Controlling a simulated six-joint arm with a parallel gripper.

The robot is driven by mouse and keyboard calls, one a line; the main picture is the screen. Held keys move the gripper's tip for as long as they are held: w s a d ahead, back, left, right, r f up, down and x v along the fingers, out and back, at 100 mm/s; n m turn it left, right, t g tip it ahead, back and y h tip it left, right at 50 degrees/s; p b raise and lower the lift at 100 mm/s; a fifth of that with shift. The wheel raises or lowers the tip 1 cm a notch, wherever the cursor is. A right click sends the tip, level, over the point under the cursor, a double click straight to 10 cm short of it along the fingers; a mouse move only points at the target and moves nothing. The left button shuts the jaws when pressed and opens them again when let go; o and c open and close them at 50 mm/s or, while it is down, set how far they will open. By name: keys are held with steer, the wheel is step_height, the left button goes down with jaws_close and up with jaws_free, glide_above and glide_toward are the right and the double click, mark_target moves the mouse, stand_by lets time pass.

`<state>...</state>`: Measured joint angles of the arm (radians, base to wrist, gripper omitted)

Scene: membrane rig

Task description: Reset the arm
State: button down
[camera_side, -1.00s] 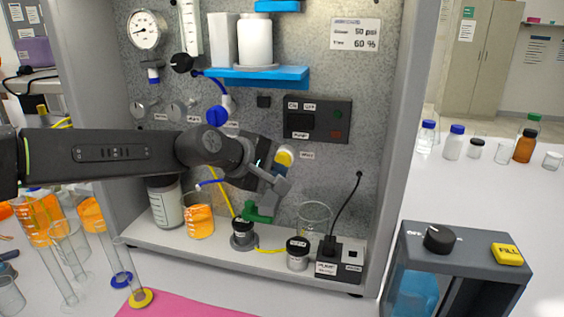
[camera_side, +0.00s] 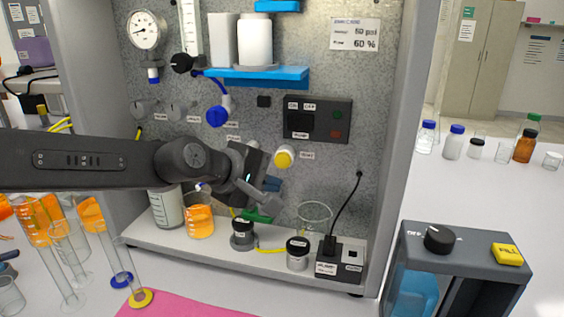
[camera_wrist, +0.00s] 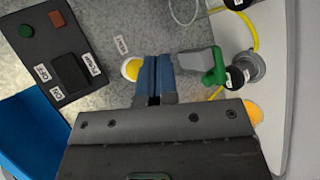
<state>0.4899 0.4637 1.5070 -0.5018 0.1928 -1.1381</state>
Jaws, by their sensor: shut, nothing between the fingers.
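In the wrist view the blue fingers of my gripper (camera_wrist: 153,62) are pressed together. The yellow-capped knob (camera_wrist: 131,69) shows just beside the fingertips there. A green valve handle (camera_wrist: 214,66) is to their right, and in the side view the green handle (camera_side: 258,215) is below my gripper, partly covered by it.
A blue shelf (camera_side: 258,74) holds white containers above. A black switch box (camera_side: 318,118) is on the panel. Beakers, including an orange-filled one (camera_side: 199,220), and jars such as a black-lidded one (camera_side: 297,254) stand on the rig base. A pump box (camera_side: 462,262) stands at right.

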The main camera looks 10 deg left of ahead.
stand_by(0.5)
steer(key=s+a+r+m+g+y, duration=0.1)
steer(key=s+a+r+m, duration=0.15)
steer(key=s+a, duration=0.45)
steer(key=s+a+r+m+g+y, duration=0.15)
steer(key=s+a+m, duration=0.3)
steer(key=a, duration=0.55)
steer(key=s+a+f+m+y, duration=0.2)
steer(key=s+a, duration=0.4)
steer(key=s, duration=0.4)
steer(key=s+a+f+m+g+y, duration=0.1)
steer(key=s+a+f, duration=0.4)
steer(key=s, duration=0.5)
steer(key=a+m+y, duration=0.1)
steer(key=a+m, duration=0.1)
steer(key=shift+s+m, duration=0.3)
steer(key=shift+s, duration=0.1)
